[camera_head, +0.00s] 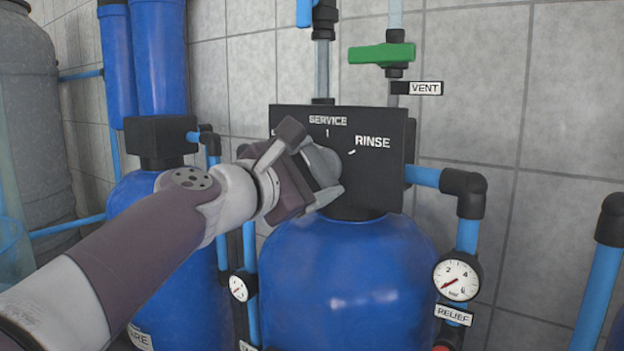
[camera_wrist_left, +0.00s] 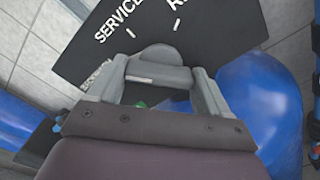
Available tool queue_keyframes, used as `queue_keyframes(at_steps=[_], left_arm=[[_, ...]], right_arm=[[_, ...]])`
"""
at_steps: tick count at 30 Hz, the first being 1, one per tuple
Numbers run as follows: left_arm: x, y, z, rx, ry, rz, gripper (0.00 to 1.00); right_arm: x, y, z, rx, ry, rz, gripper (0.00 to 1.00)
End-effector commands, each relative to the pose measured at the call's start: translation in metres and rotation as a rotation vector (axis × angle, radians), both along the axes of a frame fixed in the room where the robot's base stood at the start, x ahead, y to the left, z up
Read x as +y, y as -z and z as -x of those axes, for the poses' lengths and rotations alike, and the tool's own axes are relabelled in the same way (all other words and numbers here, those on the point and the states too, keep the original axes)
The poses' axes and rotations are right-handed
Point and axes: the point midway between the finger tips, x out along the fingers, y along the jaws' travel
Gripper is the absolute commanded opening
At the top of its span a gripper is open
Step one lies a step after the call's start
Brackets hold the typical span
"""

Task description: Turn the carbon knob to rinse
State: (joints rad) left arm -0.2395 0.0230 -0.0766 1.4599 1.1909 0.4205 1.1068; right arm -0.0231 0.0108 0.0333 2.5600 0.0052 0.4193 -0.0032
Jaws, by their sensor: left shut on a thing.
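The carbon knob (camera_head: 324,160) is grey and sits on the front of a black control box (camera_head: 385,130) on top of a blue tank. The box has the words SERVICE and RINSE with white tick marks, and a partly hidden label at its left. My left gripper (camera_head: 312,168) is shut on the knob, with a finger on either side. In the left wrist view the knob (camera_wrist_left: 160,54) shows between the fingers of the gripper (camera_wrist_left: 155,85). I cannot tell for certain which mark the knob points to. My right gripper is not in view.
A blue pipe with a black elbow (camera_head: 464,185) and a pressure gauge (camera_head: 457,280) stands to the right of the box. A green valve handle (camera_head: 382,53) is above it. Another blue tank with a black head (camera_head: 155,140) stands at left, behind my arm.

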Motion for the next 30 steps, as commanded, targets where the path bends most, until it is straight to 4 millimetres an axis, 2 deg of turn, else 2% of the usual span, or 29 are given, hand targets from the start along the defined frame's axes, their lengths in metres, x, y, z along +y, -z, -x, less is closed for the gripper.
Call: queue_keyframes(at_steps=[3, 30], left_arm=[[0.000, 0.003, 0.000, -0.066, 0.000, -0.088, 0.48], [0.000, 0.003, 0.000, -0.568, 0.000, -0.782, 0.48]], right_arm=[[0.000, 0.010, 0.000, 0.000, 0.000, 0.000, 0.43], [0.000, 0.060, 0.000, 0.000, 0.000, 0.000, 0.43]])
